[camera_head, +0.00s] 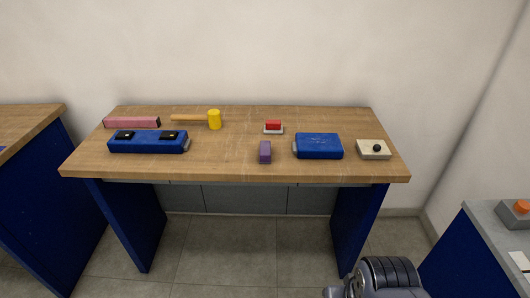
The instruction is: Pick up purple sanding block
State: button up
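The purple sanding block (265,152) is a small oblong block on the wooden tabletop (225,160), near the front edge and right of the middle. It stands clear of the other things around it. A dark grey rounded part of my arm (385,277) shows at the bottom right, below and in front of the table. My gripper's fingers are not in the picture.
A blue box (318,146) lies close right of the block, with a cream block with a black knob (374,149) beyond. A red-topped item (273,127) is behind. Left are a yellow-headed mallet (214,119), a long blue tool (148,142) and a pink bar (132,122).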

aim_at(265, 153)
jog(key=i+j, duration=0.15)
jog(key=i, duration=1.1)
jog(key=k+j+u, duration=0.05)
